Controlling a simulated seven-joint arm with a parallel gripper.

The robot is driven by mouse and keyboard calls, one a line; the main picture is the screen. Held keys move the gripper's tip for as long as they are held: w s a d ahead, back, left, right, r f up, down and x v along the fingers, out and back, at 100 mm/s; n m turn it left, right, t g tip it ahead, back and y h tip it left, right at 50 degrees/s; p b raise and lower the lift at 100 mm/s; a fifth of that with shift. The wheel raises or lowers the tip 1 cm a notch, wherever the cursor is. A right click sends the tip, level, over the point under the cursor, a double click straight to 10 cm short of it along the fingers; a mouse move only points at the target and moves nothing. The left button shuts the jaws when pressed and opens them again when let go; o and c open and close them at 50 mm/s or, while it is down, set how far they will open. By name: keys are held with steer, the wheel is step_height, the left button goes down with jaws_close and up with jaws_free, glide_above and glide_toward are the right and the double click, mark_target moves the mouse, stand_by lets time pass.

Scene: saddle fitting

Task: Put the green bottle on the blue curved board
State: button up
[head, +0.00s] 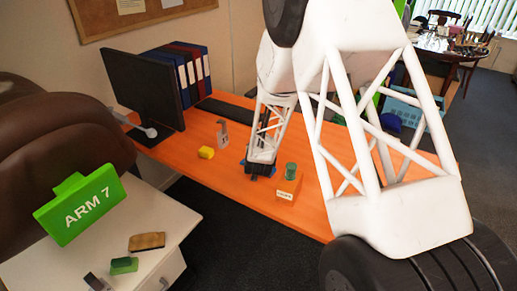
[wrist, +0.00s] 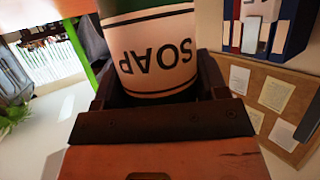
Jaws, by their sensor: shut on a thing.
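The green bottle (wrist: 158,58) fills the upper middle of the wrist view, with a white label reading SOAP upside down in that picture. The dark fingers of my gripper (wrist: 156,82) are shut on it, one on each side. In the head view a small green cylinder (head: 291,171), which looks like the bottle, shows above an orange block-like part near the end of my arm. I cannot tell if it touches the table. Slivers of blue, likely the blue curved board (head: 245,163), show around my arm's dark end on the table. Most of it is hidden.
The orange table (head: 235,184) also holds a yellow block (head: 206,152), a grey upright object (head: 222,134), a monitor (head: 150,92) and binders (head: 185,70). A side table (head: 165,222) at the lower left bears small things. Bare tabletop shows left of my arm's end.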

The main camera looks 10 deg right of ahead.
steer(key=shift+f, duration=0.1)
steer(key=o, duration=1.1)
steer(key=shift+o, duration=0.2)
steer(key=shift+s+r, duration=0.1)
steer(key=shift+r, duration=0.1)
steer(key=shift+s+a+r, duration=0.15)
steer(key=shift+s+r, duration=0.05)
steer(key=shift+s, duration=0.2)
steer(key=v, duration=1.1)
steer(key=shift+f, duration=0.1)
